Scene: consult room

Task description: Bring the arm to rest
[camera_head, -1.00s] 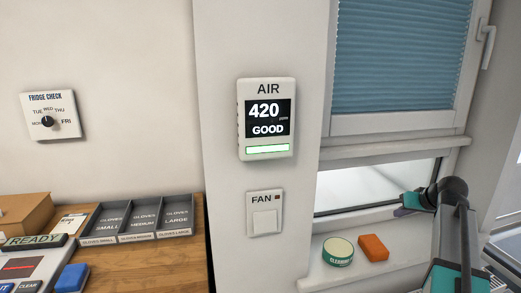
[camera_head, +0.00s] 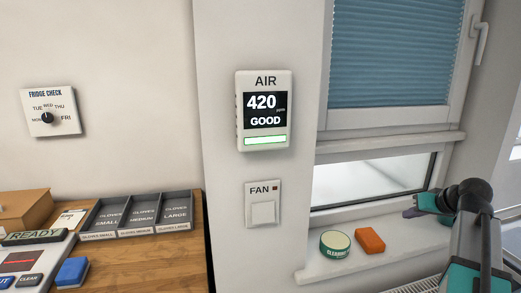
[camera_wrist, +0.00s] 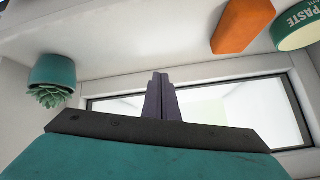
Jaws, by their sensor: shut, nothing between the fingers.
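My arm is at the right of the head view, bent in front of the window. My gripper (camera_head: 408,213) is small there, pointing left above the right part of the window sill. In the wrist view the two dark fingers of my gripper (camera_wrist: 160,76) lie together with nothing between them. They touch nothing that I can see.
On the sill (camera_head: 312,274) stand a round cleaning paste tin (camera_head: 335,244) and an orange block (camera_head: 370,241). A potted succulent (camera_wrist: 55,75) shows in the wrist view. A radiator (camera_head: 425,286) is below the sill. A wooden counter (camera_head: 185,252) with glove trays (camera_head: 138,231) is at left.

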